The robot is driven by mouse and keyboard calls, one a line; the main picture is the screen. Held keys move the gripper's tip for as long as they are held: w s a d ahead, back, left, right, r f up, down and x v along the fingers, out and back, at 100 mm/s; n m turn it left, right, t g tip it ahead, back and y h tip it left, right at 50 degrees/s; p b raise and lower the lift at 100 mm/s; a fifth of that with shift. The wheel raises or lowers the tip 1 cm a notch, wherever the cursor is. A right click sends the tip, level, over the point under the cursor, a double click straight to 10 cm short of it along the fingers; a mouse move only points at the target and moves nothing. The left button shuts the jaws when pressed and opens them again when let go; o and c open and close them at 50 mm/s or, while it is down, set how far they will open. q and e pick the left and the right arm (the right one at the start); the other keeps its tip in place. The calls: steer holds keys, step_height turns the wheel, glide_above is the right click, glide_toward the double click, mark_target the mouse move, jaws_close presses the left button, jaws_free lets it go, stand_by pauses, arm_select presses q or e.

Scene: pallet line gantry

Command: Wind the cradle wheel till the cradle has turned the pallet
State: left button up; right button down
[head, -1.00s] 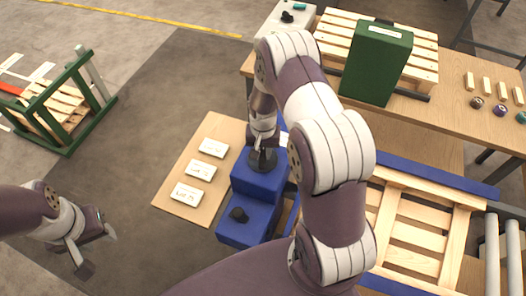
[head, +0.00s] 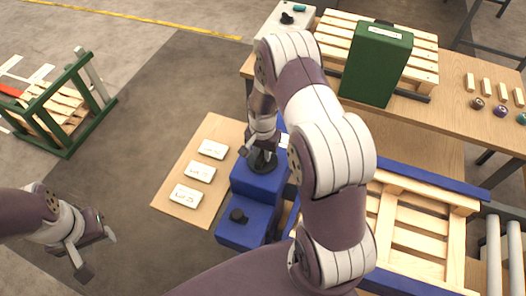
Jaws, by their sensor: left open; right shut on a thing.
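A dark wheel (head: 263,163) sits on top of a blue stepped housing (head: 258,184). My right gripper (head: 262,146) is shut on this wheel from above; the fingers partly cover it. A wooden slatted pallet (head: 415,241) lies between the blue side rails of the cradle (head: 440,180), right of the housing. My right arm hides the near left part of both. My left gripper (head: 97,254) is open and empty over the floor at the lower left.
A board (head: 217,133) with several white cards lies left of the housing. A bench (head: 445,120) behind holds a green box (head: 376,65) and another pallet. A green frame (head: 66,145) stands left. Grey rollers (head: 493,255) are at right.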

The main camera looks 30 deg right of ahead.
mark_target(263, 154)
steer(key=shift+s+a+f, duration=0.1)
steer(key=shift+s+f, duration=0.15)
steer(key=shift+s, duration=0.05)
steer(key=c, duration=1)
jaws_free()
steer(key=shift+o, duration=0.2)
steer(key=shift+w+r, duration=0.1)
steer(key=shift+w, duration=0.05)
steer(key=shift+w+r, duration=0.1)
steer(key=shift+r, duration=0.35)
step_height(263, 154, up, 12)
steer(key=b, duration=0.3)
steer(key=shift+f, duration=0.1)
